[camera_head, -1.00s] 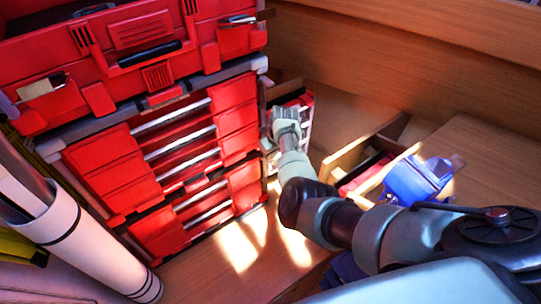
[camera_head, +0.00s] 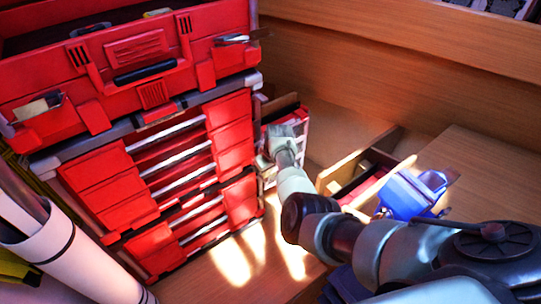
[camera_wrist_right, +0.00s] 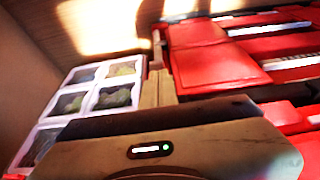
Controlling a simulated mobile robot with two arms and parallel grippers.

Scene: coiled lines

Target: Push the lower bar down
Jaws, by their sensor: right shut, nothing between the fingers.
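The red tool chest (camera_head: 100,190) stands at the left with several pale horizontal bars across its drawer fronts. A low bar (camera_head: 198,213) crosses the lower drawers; which one the task means I cannot tell. In the right wrist view, part of the red front (camera_wrist_right: 215,65) and a pale bar (camera_wrist_right: 288,62) show at the right. My right gripper (camera_head: 275,136) is at the chest's right side, beside the bars and apart from the low one. Its fingers show together and empty in the wrist view (camera_wrist_right: 158,85). My left gripper is not in view.
A white-framed organizer with small compartments (camera_wrist_right: 88,95) stands close to the right fingers. A blue object (camera_head: 405,195) sits by an open wooden box at the right. A white roll (camera_head: 75,255) leans at the lower left. Sunlit wooden floor lies before the chest.

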